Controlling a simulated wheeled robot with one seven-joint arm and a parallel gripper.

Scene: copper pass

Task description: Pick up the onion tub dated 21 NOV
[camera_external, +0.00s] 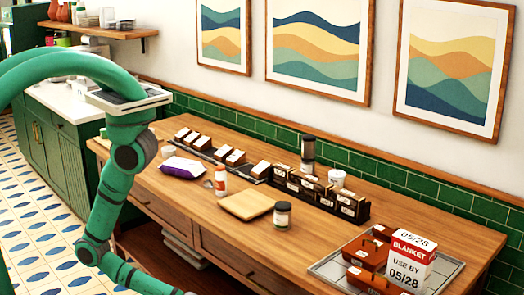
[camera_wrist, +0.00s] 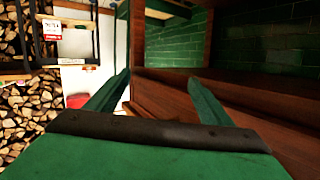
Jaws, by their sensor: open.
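No tub reading onion or 21 NOV can be made out; the small labels are too small to read. Several small labelled containers stand in a dark rack (camera_external: 318,206) on the wooden counter. More dark, white-topped containers (camera_external: 235,158) stand in a row to its left. Orange-brown labelled containers (camera_external: 362,278) sit on a metal tray (camera_external: 328,265) at the lower right. In the wrist view my gripper (camera_wrist: 158,77) is open, with nothing between its two green fingers. It points away from these containers. I cannot pick out its fingers in the external view.
A board (camera_external: 246,205), lidded jar (camera_external: 282,216), bottle (camera_external: 220,182) and purple packet (camera_external: 183,167) occupy the counter's middle. The wrist view shows stacked firewood (camera_wrist: 25,110) and dark wooden surfaces (camera_wrist: 240,100).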

